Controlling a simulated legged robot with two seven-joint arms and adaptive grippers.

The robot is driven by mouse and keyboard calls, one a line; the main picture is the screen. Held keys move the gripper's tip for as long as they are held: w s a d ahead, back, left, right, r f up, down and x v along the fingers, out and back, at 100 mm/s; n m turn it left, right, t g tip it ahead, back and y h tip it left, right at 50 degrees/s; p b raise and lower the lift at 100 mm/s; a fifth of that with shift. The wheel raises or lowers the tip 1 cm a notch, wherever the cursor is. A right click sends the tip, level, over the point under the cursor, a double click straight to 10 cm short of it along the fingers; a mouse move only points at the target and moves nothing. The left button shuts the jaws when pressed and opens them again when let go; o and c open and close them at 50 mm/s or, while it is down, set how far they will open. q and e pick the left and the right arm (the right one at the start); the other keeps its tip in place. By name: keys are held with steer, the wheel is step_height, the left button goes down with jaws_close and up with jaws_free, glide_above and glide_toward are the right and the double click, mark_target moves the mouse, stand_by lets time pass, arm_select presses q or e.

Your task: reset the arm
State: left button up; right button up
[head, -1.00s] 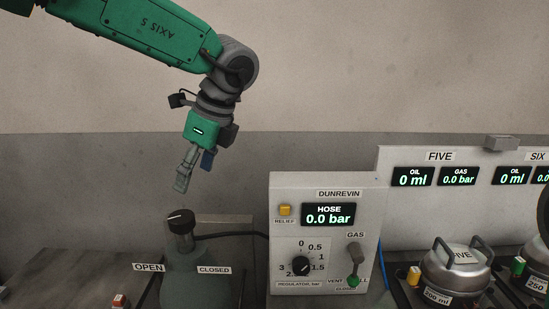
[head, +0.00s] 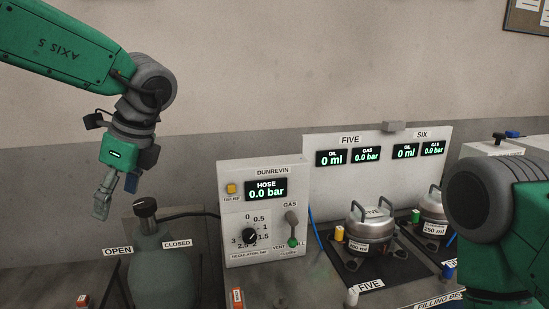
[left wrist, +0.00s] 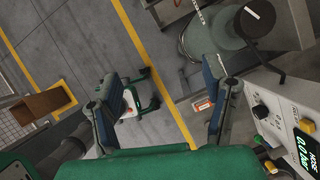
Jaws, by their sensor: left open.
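My left gripper (head: 116,196) hangs from the green arm at the left of the head view, fingers pointing down, above and to the left of the dark knob of the gas bottle (head: 158,262). In the left wrist view my left gripper (left wrist: 168,112) has its two fingers wide apart with nothing between them. The bottle also shows in the left wrist view (left wrist: 212,42), beyond the fingers. My right arm (head: 493,215) shows only as a green and grey joint at the right edge of the head view; its gripper is out of the picture.
A DUNREVIN panel (head: 290,177) with a regulator dial (head: 249,236) and gas lever (head: 292,226) stands right of the bottle. Displays read zero. A metal pot (head: 370,222) marked FIVE stands beyond it. The wall space above is clear.

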arm_select(q)
steer(key=w+a+f+m+t+y+b, duration=0.15)
steer(key=a+f+m, duration=0.25)
steer(key=f+m, duration=0.45)
steer(key=a+f+m+t+y+b, duration=0.2)
steer(key=a+f+m+y, duration=0.15)
steer(key=f+m, duration=0.5)
steer(key=s+f+m+t+h+b, duration=0.1)
steer(key=s+f+m, duration=0.1)
steer(key=f+m, duration=0.6)
steer(key=s+f+m+t+h+b, duration=0.2)
steer(key=f+m, duration=0.4)
steer(key=f, duration=0.4)
steer(key=s+d+f+m+g+h+b, duration=0.1)
steer(key=s+d+f+m+g+h, duration=0.1)
steer(key=s+f+m, duration=0.3)
steer(key=s+d+f+m+g+h+b, duration=0.1)
steer(key=s+d+f+m+g+h, duration=0.1)
steer(key=s+f+m, duration=0.4)
steer(key=s+d+f+m+g+h+b, duration=0.1)
steer(key=s+f+m, duration=0.5)
steer(key=s+m, duration=0.6)
steer(key=s+d+g+h, duration=0.1)
steer(key=s, duration=0.3)
steer(key=shift+s+d+f+h, duration=0.15)
steer(key=shift+s+d+h, duration=0.15)
steer(key=shift+d+h, duration=0.1)
steer(key=shift+w, duration=0.15)
